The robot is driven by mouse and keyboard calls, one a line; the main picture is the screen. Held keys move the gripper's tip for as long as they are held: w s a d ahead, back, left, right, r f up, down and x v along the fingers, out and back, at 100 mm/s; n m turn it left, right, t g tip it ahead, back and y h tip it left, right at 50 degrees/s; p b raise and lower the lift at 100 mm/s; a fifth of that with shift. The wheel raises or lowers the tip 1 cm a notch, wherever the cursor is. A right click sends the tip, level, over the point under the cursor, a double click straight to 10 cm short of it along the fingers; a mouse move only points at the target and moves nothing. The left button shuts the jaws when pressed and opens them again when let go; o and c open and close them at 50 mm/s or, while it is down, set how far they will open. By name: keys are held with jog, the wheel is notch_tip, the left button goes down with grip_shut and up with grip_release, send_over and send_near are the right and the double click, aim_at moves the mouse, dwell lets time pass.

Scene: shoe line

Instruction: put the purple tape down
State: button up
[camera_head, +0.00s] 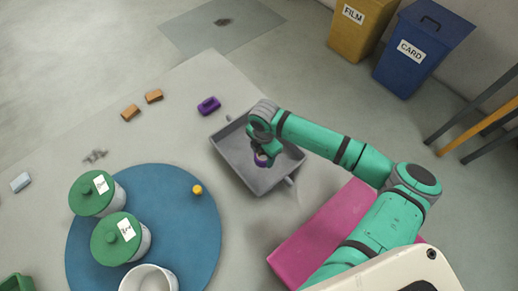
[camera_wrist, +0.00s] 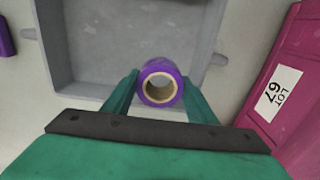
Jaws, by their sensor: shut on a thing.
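The purple tape is a small purple roll with a pale tan core. In the wrist view the purple tape (camera_wrist: 160,67) sits between the two green fingers of my gripper (camera_wrist: 158,88), which is shut on it. In the head view the tape (camera_head: 261,160) shows just below my gripper (camera_head: 263,156), partly hidden by it. Both are over the grey tray (camera_head: 236,171). I cannot tell how high the tape is above the tray floor. The tray looks empty in what shows of it.
A magenta box (camera_head: 303,240) with a lot label stands beside the tray. A purple block (camera_head: 209,105) and two orange blocks (camera_head: 131,113) lie behind it. A blue round mat (camera_head: 190,235) at left bears green-lidded tubs (camera_head: 117,240), a white pot (camera_head: 149,279) and a yellow piece (camera_head: 197,189).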

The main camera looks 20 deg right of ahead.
jog(key=w+f, duration=0.4)
jog(key=w, duration=0.1)
jog(key=w+f, duration=0.3)
jog(key=shift+d, duration=0.3)
jog(key=shift+w+f, duration=0.1)
jog(key=shift+f, duration=1.6)
jog(key=shift+f, duration=0.15)
jog(key=o, duration=1.1)
notch_tip(320, 180, up, 12)
